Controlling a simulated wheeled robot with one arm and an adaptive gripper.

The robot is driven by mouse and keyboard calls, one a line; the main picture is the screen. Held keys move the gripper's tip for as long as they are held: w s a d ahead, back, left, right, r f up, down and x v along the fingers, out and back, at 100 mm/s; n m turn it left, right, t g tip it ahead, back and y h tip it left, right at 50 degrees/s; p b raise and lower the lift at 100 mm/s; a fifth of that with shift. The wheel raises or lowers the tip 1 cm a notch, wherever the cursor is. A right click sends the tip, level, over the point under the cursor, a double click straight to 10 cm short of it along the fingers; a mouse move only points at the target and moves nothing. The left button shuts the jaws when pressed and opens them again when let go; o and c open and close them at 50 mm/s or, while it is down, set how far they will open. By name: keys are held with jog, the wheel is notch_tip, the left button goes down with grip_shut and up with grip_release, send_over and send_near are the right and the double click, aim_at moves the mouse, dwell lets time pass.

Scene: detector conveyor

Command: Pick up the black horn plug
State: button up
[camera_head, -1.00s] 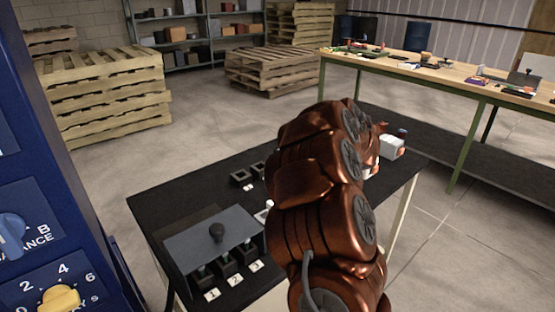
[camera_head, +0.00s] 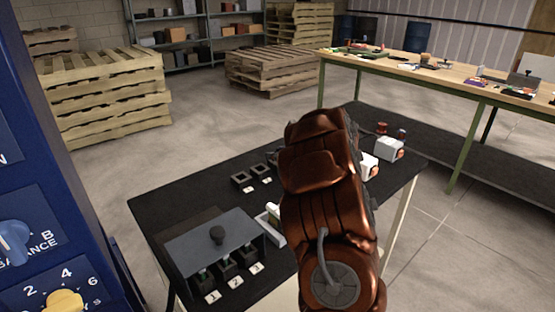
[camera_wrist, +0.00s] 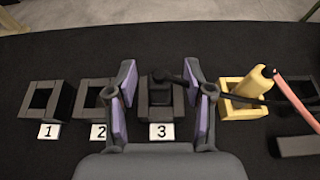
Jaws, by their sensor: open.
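In the wrist view, my gripper (camera_wrist: 159,82) is open, with purple pads on both fingers. Between the fingers is the grey socket labelled 3 (camera_wrist: 160,103), with a black piece (camera_wrist: 164,78) in it that has a rounded knob; this appears to be the black horn plug. A dark strand runs from near it to the right, passing by the right finger. I cannot tell whether either finger touches it. In the head view, my arm hides the gripper and this plug.
Empty sockets 1 (camera_wrist: 46,99) and 2 (camera_wrist: 90,97) lie left. A yellow socket (camera_wrist: 243,108) with a yellow piece and a pink rod (camera_wrist: 292,93) stand right. On the black table (camera_head: 160,205) are a grey cover (camera_head: 212,245) and white blocks (camera_head: 389,148).

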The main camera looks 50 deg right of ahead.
jog(key=shift+c, duration=0.2)
grip_shut()
dwell(0.4)
